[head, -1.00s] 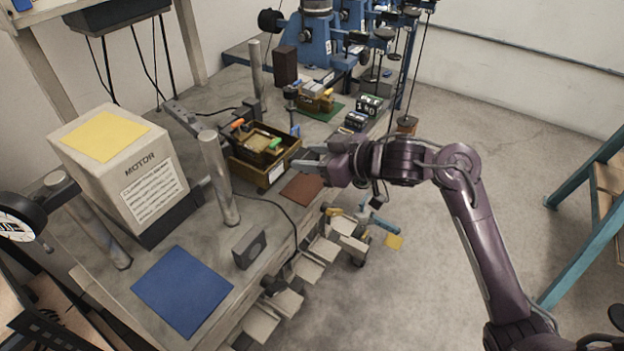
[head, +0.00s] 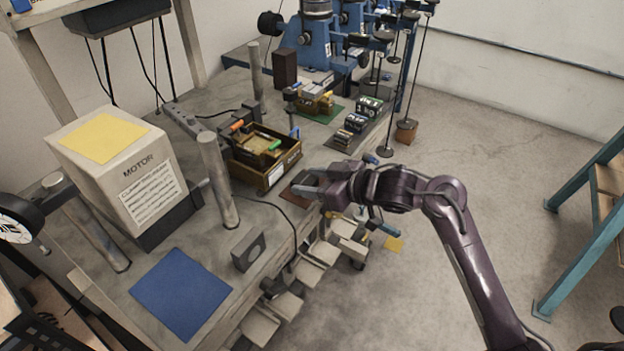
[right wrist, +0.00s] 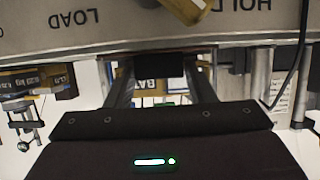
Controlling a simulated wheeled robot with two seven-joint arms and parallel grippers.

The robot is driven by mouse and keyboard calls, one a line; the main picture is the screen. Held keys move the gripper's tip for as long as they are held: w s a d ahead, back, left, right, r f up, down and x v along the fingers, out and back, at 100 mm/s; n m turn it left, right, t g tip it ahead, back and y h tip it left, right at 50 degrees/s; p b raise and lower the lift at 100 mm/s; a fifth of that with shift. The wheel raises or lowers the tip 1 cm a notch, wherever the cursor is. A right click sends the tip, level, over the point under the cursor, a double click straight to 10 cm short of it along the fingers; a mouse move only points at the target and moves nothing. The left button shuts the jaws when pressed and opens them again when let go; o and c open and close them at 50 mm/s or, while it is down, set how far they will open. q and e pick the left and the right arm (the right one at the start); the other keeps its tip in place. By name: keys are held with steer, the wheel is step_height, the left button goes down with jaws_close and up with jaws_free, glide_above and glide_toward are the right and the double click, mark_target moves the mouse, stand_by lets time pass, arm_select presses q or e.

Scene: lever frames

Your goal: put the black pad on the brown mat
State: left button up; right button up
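The brown mat (head: 288,193) lies flat at the right edge of the bench, partly covered by my right gripper. My right gripper (head: 304,184) is low over the mat, fingers pointing left. In the right wrist view, a dark block, which looks like the black pad (right wrist: 160,65), sits between the two fingers (right wrist: 161,82), and they seem shut on it. In the head view the pad is mostly hidden by the fingers. I cannot tell whether it touches the mat. My left gripper is not in view.
A wooden box (head: 264,158) with coloured-handled items stands just beyond the mat. Dark battery-like blocks (head: 370,105) stand farther back. A grey block (head: 248,252), a blue mat (head: 181,295), metal posts (head: 218,180) and a MOTOR box (head: 128,170) are on the nearer bench.

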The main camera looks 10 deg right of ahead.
steer(key=shift+o, duration=1.2)
steer(key=shift+r, duration=0.15)
steer(key=v, duration=1.2)
steer(key=shift+b, duration=0.45)
